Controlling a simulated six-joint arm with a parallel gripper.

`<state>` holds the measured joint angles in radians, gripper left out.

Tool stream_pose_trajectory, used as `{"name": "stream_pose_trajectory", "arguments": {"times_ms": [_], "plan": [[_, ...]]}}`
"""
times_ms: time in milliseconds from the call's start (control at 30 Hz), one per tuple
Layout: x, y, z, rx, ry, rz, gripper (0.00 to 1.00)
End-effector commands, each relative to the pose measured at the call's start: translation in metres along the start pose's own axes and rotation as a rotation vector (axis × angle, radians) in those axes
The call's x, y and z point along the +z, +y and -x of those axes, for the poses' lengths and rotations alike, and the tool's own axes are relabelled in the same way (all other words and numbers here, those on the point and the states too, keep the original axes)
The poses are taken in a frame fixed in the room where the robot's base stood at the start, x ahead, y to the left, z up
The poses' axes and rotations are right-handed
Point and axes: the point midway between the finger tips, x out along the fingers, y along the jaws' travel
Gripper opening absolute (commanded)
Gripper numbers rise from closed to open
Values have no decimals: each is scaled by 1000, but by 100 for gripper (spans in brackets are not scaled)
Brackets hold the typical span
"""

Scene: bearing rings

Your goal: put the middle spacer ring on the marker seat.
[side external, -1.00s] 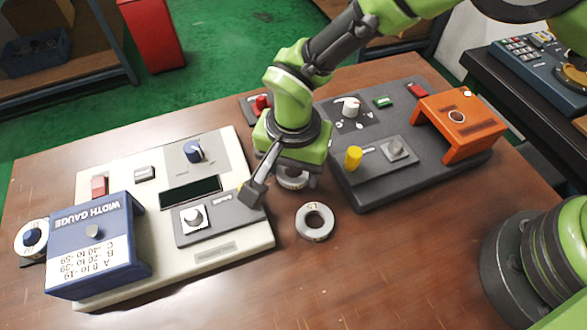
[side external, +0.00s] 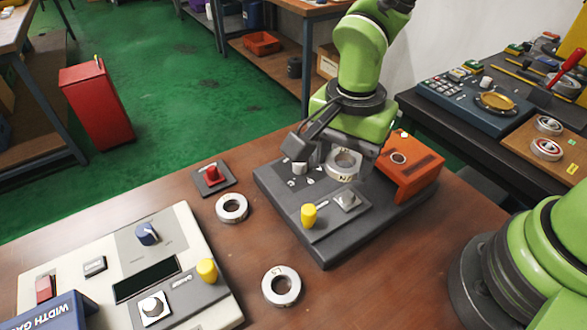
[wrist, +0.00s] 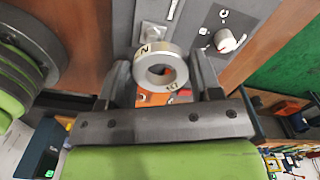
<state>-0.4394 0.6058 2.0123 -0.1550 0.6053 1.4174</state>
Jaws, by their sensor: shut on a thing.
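The held spacer ring (side external: 342,176), pale metal with dark lettering on its rim, is between the fingers of my gripper (side external: 338,153). My gripper is shut on it and holds it above the dark marker unit (side external: 290,203), left of the orange bridge (side external: 418,177), which has a round hole in its top. In the wrist view the ring (wrist: 140,73) sits between both fingers of my gripper (wrist: 162,72), with its hole open to view. I cannot pick out the marker seat for certain. Two other rings lie flat on the table, the far ring (side external: 221,212) and the near ring (side external: 268,289).
The dark unit carries a yellow post (side external: 309,216) and a silver button (side external: 347,199). A red-button box (side external: 212,175) stands at the table's back left. The cream gauge machine (side external: 197,226) fills the front left.

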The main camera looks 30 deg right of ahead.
Motion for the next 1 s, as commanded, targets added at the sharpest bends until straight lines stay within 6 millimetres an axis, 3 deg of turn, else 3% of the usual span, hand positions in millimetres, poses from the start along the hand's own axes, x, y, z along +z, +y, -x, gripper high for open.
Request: {"name": "stream_pose_trajectory", "arguments": {"times_ms": [200, 600, 1000], "plan": [[-10, 14, -4, 2, -1, -57, 29], [-9, 14, -37, 1, 0, -53, 29], [-9, 14, -38, 0, -1, -53, 29]]}}
